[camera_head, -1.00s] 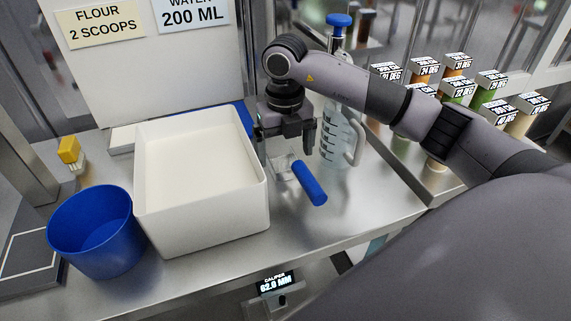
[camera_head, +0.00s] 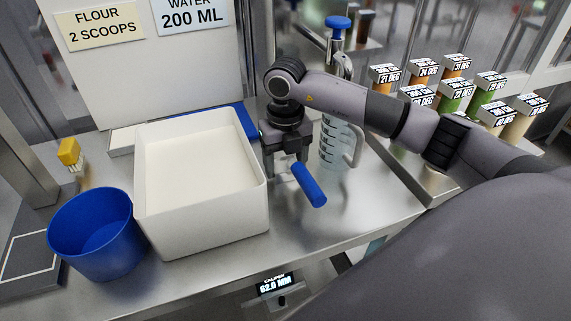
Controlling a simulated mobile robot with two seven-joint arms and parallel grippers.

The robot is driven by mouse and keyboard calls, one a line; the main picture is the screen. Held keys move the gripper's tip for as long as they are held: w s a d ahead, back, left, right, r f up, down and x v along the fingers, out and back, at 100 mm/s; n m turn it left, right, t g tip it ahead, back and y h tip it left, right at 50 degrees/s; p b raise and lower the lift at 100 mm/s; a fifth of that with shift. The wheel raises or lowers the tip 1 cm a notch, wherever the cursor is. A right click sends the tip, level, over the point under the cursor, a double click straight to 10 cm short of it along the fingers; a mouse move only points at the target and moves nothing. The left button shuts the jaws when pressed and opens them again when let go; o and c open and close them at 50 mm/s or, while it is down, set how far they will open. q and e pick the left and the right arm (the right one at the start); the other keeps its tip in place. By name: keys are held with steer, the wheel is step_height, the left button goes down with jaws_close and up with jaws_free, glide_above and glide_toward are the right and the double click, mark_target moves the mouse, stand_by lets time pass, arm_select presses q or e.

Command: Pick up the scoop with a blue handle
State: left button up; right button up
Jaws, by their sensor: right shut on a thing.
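The scoop's blue handle (camera_head: 309,185) sticks out toward the front right on the steel counter, just right of the white flour bin. Its clear scoop end is mostly hidden behind my right gripper. My right gripper (camera_head: 287,165) points down from above and is shut on the scoop near the upper end of the handle. I cannot tell exactly which part lies between the fingers. My left gripper is not in view.
The white bin (camera_head: 262,215) of flour stands close left of my gripper. A clear measuring jug (camera_head: 335,142) stands close behind right. A blue bowl (camera_head: 93,240) is at the front left. Several spice jars (camera_head: 453,95) stand at the right. The counter front is clear.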

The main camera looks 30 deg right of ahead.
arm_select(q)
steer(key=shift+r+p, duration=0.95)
arm_select(e)
step_height(320, 180, up, 20)
